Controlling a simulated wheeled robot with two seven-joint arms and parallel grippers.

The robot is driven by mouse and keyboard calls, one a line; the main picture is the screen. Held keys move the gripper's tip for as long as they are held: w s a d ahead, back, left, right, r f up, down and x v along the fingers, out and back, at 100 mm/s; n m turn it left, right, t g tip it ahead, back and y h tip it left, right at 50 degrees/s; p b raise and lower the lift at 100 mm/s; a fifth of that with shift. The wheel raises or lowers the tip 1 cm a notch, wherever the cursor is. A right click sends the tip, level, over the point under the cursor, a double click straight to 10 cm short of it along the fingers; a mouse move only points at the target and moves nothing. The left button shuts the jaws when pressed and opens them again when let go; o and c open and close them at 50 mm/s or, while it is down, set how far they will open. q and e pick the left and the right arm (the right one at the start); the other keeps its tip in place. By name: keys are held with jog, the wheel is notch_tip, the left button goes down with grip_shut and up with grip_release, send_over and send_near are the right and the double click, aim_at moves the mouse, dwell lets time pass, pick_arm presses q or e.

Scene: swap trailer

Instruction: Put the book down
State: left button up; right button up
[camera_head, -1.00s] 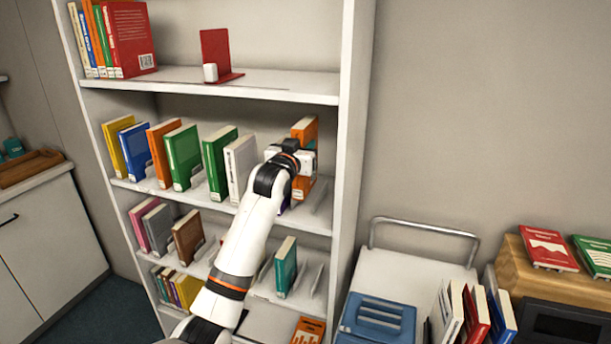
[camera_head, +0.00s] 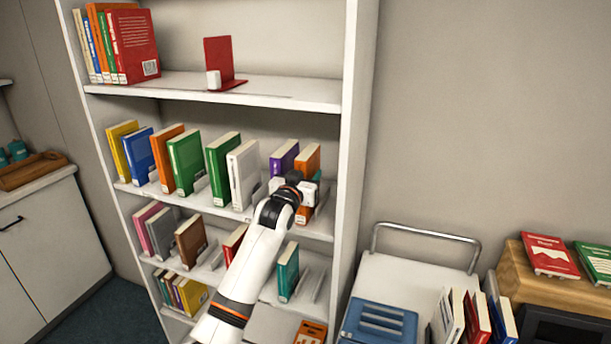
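An orange book (camera_head: 308,155) stands upright at the right end of the second shelf from the top (camera_head: 215,207). My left gripper (camera_head: 297,188) is in front of it and covers its middle. The fingertips are largely hidden, but the book has come down together with the gripper, so it looks held. The book's lower end is at about shelf level; whether it touches the shelf I cannot tell. A purple book (camera_head: 284,155) stands just left of it. My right gripper is not in view.
A white book (camera_head: 243,172) and several coloured books stand further left on this shelf. The bookcase's right side panel (camera_head: 358,130) is close to the right of the gripper. A trolley (camera_head: 415,278) with a blue tray (camera_head: 380,325) stands at the right.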

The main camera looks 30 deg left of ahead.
pick_arm(q)
jog(key=shift+r, duration=0.1)
jog(key=shift+s+d, duration=0.1)
jog(key=shift+s, duration=0.1)
jog(key=b+v, duration=0.2)
jog(key=v, duration=0.9)
jog(key=shift+s+b, duration=0.3)
jog(key=shift+b, duration=0.1)
jog(key=shift+d, duration=0.15)
